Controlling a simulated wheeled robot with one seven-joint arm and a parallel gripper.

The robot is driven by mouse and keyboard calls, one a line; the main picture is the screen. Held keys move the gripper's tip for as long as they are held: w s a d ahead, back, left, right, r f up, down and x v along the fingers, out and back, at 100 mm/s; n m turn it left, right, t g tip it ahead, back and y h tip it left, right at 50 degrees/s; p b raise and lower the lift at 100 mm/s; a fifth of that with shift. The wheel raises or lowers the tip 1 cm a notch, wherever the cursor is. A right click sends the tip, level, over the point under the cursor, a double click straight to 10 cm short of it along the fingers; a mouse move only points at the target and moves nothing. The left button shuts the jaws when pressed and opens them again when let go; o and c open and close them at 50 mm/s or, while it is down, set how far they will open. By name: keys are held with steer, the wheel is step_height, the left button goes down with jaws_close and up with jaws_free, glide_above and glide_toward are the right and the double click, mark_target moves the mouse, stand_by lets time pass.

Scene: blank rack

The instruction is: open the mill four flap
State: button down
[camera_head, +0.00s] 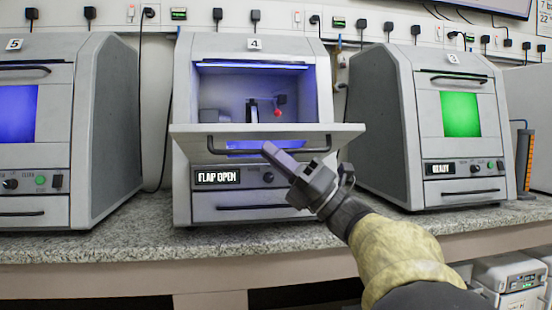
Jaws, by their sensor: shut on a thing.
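Mill four (184,85), a grey box with a "4" label on top, stands in the middle of the bench. Its flap (348,131) is swung down and juts out towards me, nearly level. The lit chamber (232,84) behind it is exposed, with a small red knob (281,99) inside. The display (218,177) reads "FLAP OPEN". A dark bar handle (228,152) runs along the flap's front. My gripper (269,150) reaches in from the lower right, its fingers shut on this handle. The fingers hide part of the handle and flap.
Mill five (97,130) stands to the left with a blue window. Another mill (404,120) stands close on the right with a green window and a "READY" display. The speckled bench top (120,243) is clear in front. Cables and plugs line the wall behind.

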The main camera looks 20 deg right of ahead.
steer(key=shift+w+d+f, duration=0.15)
steer(key=shift+w+f, duration=0.05)
steer(key=c, duration=1.5)
jaws_free()
steer(key=shift+w, duration=0.15)
steer(key=b+v, duration=0.5)
steer(key=v, duration=1.2)
steer(key=shift+f+b, duration=0.15)
steer(key=shift+b, duration=0.25)
